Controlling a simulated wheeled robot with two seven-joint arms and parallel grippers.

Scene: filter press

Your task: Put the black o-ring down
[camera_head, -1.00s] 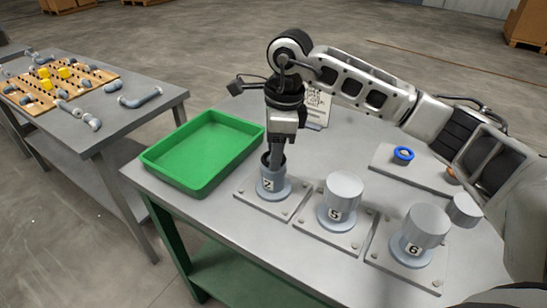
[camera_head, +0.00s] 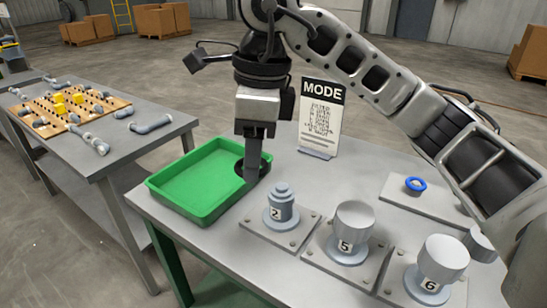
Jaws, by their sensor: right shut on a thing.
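My right gripper (camera_head: 252,173) points down at the right rim of the green tray (camera_head: 198,210). It is shut on the black o-ring (camera_head: 238,168), which shows as a dark curve just left of the fingertips, over the tray's right side. Whether the ring touches the tray cannot be told. The post numbered 2 (camera_head: 281,203) stands bare on its plate, to the right of the gripper. My left gripper is not in view.
Capped posts 5 (camera_head: 353,222) and 6 (camera_head: 443,258) stand to the right on their plates. A blue ring (camera_head: 415,184) sits on a plate farther back. A MODE sign (camera_head: 320,117) stands behind. Another table (camera_head: 120,148) with a pegboard is at left.

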